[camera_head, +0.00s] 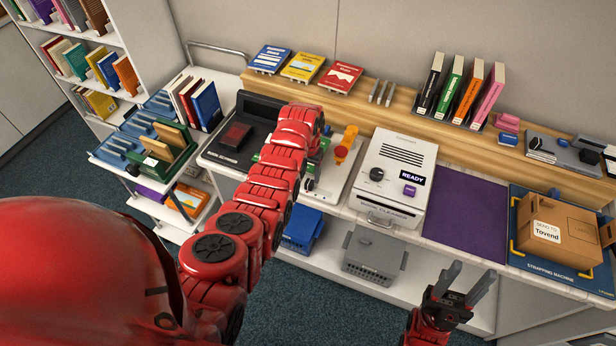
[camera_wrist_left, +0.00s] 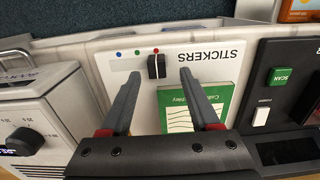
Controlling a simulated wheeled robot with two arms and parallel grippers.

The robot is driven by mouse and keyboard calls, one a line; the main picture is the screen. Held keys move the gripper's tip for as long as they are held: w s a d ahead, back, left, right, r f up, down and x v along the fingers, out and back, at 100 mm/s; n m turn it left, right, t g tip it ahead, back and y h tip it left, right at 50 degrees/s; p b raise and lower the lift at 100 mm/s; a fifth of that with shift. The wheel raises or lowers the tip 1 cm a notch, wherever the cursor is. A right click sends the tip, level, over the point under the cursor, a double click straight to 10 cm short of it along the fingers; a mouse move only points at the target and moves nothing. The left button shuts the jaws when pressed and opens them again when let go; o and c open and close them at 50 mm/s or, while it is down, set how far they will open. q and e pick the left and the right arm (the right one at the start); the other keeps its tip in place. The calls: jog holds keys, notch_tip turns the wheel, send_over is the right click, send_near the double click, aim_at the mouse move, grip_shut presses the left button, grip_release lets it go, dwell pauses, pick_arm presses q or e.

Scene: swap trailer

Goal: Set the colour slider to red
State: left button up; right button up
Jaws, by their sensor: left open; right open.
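The sticker machine (camera_wrist_left: 115,75) is a white panel marked STICKERS, upside down in the left wrist view; it also shows partly in the head view (camera_head: 345,168). Its black slider knob (camera_wrist_left: 152,68) stands in line with the red dot (camera_wrist_left: 156,50). The green dot (camera_wrist_left: 137,52) and blue dot (camera_wrist_left: 118,55) lie to the left. My left gripper (camera_wrist_left: 160,73) is open, its fingers on either side of the knob with gaps showing. In the head view my left arm hides the knob. My right gripper (camera_head: 467,287) is open and empty in front of the counter.
A green booklet (camera_wrist_left: 195,105) lies on the machine, partly behind my fingers. A black scanner unit (camera_wrist_left: 265,85) with a green SCAN button stands beside it. A white cleaner machine (camera_head: 395,165), purple mat (camera_head: 460,215) and cardboard box (camera_head: 560,230) stand further right on the counter.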

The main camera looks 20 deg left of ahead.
pick_arm(q)
jog(key=r+b, duration=0.1)
jog(key=r, duration=0.3)
jog(key=shift+w+b, duration=0.2)
jog(key=shift+b, duration=0.2)
notch_tip(320, 180, up, 5)
notch_tip(320, 180, up, 5)
jog(key=p, duration=0.6)
send_over(308, 181)
jog(key=shift+s, duration=0.15)
jog(key=shift+f, duration=0.1)
